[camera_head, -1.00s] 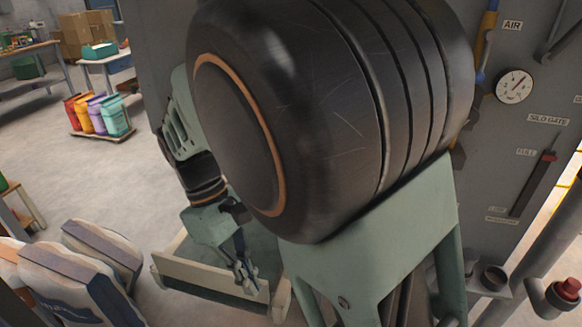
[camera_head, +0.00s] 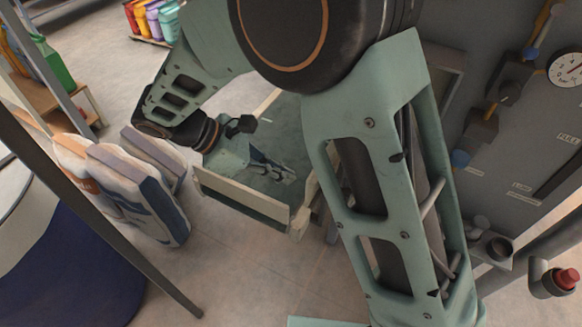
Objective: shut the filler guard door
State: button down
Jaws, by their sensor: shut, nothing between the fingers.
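I cannot pick out the filler guard door with certainty. A cream-framed piece with a greenish inner surface (camera_head: 240,199) is in the middle of the view, and I cannot tell whether it is part of the door. My gripper (camera_head: 290,176) is above or against its greenish surface, pointing right. Its fingers look closed with nothing between them. I cannot tell whether they touch the surface. My upper arm hides much of the area to the right of it.
The grey panel (camera_head: 479,63) on the right carries a gauge (camera_head: 566,68) and a red button (camera_head: 567,279). Filled sacks (camera_head: 130,200) stand left of my gripper. A dark slanted bar (camera_head: 120,250) and a blue rounded object (camera_head: 60,270) are at lower left. Floor shows between.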

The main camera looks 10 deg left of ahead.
jog(key=w+d+f+p, duration=0.1)
jog(key=w+d+f, duration=0.1)
jog(key=d+f, duration=0.3)
jog(key=shift+w+d+p, duration=0.3)
jog(key=shift+d+p, duration=0.05)
jog(key=shift+d, duration=1.5)
jog(key=shift+d, duration=0.2)
